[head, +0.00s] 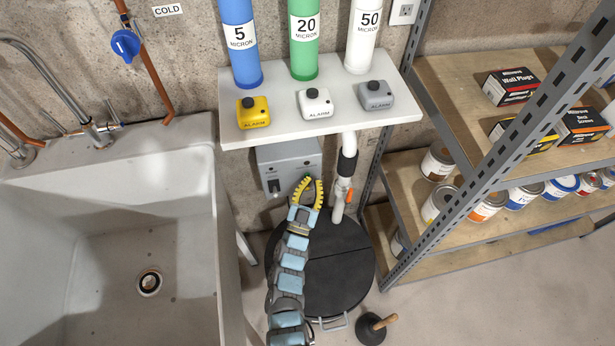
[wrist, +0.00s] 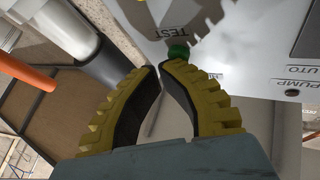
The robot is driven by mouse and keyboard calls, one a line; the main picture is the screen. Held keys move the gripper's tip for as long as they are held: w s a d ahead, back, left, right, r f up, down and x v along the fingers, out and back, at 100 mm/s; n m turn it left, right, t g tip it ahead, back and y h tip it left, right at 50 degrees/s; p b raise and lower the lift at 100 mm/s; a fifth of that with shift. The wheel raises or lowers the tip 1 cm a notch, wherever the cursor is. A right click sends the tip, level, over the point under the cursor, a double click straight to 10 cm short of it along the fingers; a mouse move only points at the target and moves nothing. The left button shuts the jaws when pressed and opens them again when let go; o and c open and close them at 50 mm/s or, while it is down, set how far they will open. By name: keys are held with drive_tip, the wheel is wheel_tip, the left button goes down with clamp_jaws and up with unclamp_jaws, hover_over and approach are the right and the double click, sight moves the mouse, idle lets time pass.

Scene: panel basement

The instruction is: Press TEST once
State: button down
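The grey control box (head: 283,160) is on the wall under the white shelf. In the wrist view its pale panel (wrist: 235,65) bears the word TEST beside a small green button (wrist: 178,50). My gripper (head: 309,180) has yellow ribbed fingers with black inner pads and is in front of the box's lower right part. In the wrist view my gripper (wrist: 160,66) has its tips together, with nothing seen between them. The tips appear just short of the green button; I cannot tell whether they touch it. Part of the panel is behind my fingers.
The panel also has a dark switch (wrist: 308,42) marked PUMP AUTO. The white shelf (head: 400,132) above carries three ALARM boxes and filter cylinders. A white pipe with an orange-handled valve (head: 349,195) runs close to the right. A sink (head: 110,190) stands left.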

drive_tip(key=shift+s, duration=0.1)
idle(0.6)
drive_tip(key=shift+s+d+p, duration=0.2)
drive_tip(key=shift+s+p, duration=0.2)
drive_tip(key=shift+s, duration=0.2)
drive_tip(key=s+p, duration=0.1)
drive_tip(key=s, duration=0.1)
drive_tip(key=s+d+p, duration=0.1)
drive_tip(key=s, duration=0.1)
drive_tip(key=shift+s, duration=0.4)
idle(0.7)
